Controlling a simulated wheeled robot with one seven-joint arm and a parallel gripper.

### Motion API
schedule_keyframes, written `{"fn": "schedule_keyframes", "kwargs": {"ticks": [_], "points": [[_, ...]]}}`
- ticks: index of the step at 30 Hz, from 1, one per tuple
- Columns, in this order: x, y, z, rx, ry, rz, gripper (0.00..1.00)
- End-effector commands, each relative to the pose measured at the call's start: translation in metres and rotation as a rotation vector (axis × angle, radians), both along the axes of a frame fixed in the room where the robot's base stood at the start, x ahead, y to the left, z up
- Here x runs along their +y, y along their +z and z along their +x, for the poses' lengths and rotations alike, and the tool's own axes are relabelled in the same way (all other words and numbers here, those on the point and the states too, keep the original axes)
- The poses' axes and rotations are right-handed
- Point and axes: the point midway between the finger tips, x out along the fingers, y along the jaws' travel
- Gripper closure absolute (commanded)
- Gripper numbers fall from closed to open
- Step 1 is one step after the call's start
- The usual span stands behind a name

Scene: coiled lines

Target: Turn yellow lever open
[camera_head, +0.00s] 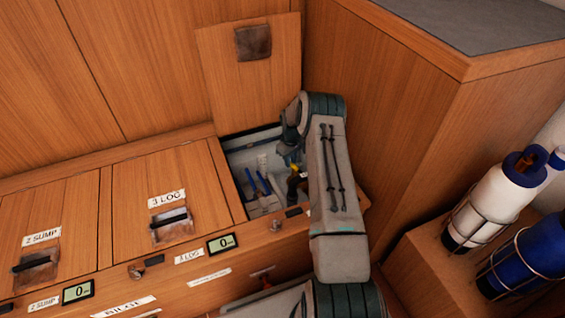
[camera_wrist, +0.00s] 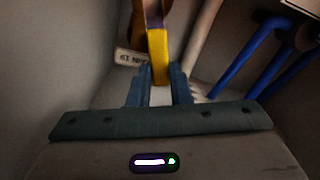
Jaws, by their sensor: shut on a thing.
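The yellow lever (camera_wrist: 158,55) runs down the middle of the wrist view, and its near end lies between my gripper's fingers. My gripper (camera_wrist: 159,92) is shut on it. In the head view only a small yellow bit of the lever (camera_head: 295,168) shows, down in the open bilge compartment. My arm hides most of the gripper and lever there. The lever's far end meets a brownish fitting (camera_wrist: 152,12) at the top of the wrist view.
Blue handles (camera_head: 257,183) stand left of the gripper inside the compartment (camera_head: 236,146). Its lifted wooden lid (camera_head: 250,80) leans at the back. A closed hatch labelled 3 LOG (camera_head: 160,210) is to the left. Bottles (camera_head: 495,200) stand in racks at the right.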

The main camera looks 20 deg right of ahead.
Motion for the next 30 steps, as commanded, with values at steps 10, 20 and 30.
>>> {"fn": "schedule_keyframes", "kwargs": {"ticks": [10,20,30], "points": [[-0.019,0.000,-0.002,-0.003,-0.108,0.000,1.00],[-0.020,0.000,-0.003,-0.003,-0.113,0.001,1.00],[-0.020,0.000,-0.003,-0.002,-0.112,0.001,0.60]]}}
